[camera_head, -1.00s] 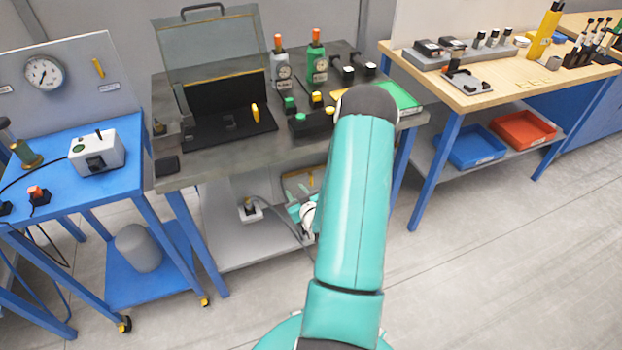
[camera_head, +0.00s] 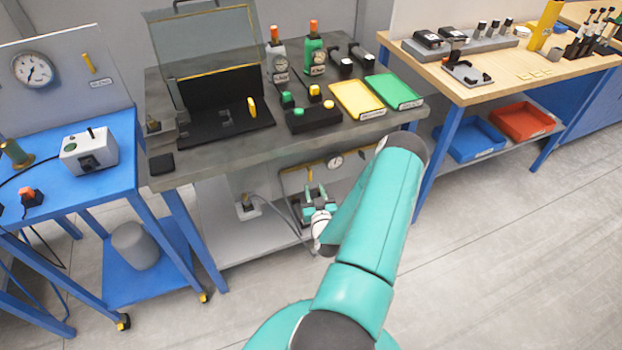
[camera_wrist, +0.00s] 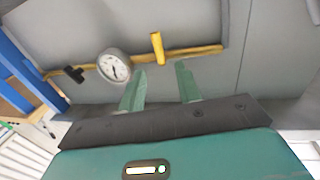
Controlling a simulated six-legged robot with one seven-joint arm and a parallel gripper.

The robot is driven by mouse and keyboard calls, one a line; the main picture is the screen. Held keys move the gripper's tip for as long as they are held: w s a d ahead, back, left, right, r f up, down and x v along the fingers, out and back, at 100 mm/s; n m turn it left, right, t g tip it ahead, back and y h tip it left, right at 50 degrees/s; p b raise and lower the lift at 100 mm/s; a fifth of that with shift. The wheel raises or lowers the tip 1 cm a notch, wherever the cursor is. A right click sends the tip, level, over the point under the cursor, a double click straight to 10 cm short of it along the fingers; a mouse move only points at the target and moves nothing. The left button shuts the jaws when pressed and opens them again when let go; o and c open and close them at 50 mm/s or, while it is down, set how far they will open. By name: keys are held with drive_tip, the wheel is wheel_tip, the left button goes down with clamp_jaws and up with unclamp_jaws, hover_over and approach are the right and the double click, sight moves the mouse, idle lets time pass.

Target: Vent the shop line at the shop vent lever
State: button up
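In the wrist view a yellow lever (camera_wrist: 157,47) stands upright across a yellow pipe (camera_wrist: 190,52) on a grey panel. A round white gauge (camera_wrist: 114,65) is left of it. My gripper (camera_wrist: 160,69) has its two green fingers apart, with nothing seen between them. The lever appears beyond the fingertips, roughly in line with the gap; contact is not seen. In the head view my gripper (camera_head: 317,198) is under the grey bench, in front of the panel with the lever (camera_head: 309,175) and gauge (camera_head: 336,161). No label on this lever is readable.
A black valve handle (camera_wrist: 74,74) is on the pipe's left. The bench top (camera_head: 225,155) overhangs the gripper; a lower shelf (camera_head: 240,240) lies below. Floor at right is clear.

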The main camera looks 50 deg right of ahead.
sight(310, 175)
drive_tip(key=x, duration=0.6)
clamp_jaws()
